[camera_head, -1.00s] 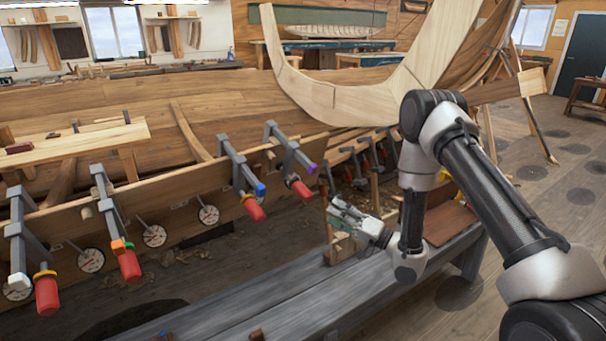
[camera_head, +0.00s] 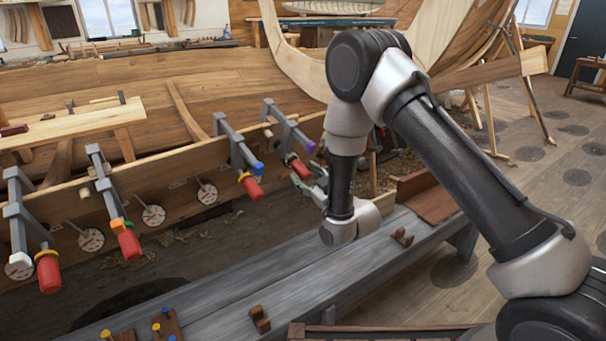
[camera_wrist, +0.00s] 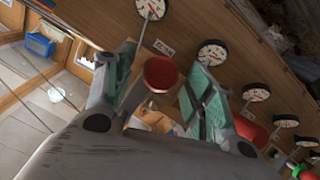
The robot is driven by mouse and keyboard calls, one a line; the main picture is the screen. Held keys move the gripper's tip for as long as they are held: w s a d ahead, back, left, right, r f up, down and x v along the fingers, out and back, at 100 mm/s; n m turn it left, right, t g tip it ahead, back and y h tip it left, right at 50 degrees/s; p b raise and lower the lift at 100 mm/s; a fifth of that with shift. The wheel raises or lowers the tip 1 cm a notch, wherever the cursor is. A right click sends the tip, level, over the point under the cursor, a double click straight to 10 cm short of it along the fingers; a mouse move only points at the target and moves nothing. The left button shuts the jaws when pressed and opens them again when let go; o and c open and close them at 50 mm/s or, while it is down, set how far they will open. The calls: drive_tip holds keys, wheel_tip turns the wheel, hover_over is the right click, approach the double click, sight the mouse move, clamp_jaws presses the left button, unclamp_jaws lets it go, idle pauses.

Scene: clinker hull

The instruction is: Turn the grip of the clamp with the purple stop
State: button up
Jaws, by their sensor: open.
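The clamp with the purple stop (camera_head: 310,146) hangs on the plank edge, rightmost of the clamps in the head view. Its red grip (camera_head: 300,168) points down toward my gripper (camera_head: 313,184), which is partly hidden by my arm. In the wrist view my gripper (camera_wrist: 162,62) is open, with a green-padded finger on each side. A red grip end (camera_wrist: 160,73) shows between the fingers, with room on both sides. I see no contact. The purple stop is not visible in the wrist view.
The neighbouring clamp with a blue stop (camera_head: 258,168) and red grip (camera_head: 253,188) is close on the left. Another red grip (camera_wrist: 250,131) shows beyond the right finger. Round dials (camera_head: 207,194) line the plank. A grey bench (camera_head: 300,262) lies below.

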drive_tip(key=shift+x, duration=1.25)
drive_tip(key=shift+c, duration=0.3)
drive_tip(key=c, duration=1)
drive_tip(key=shift+m+y, duration=0.3)
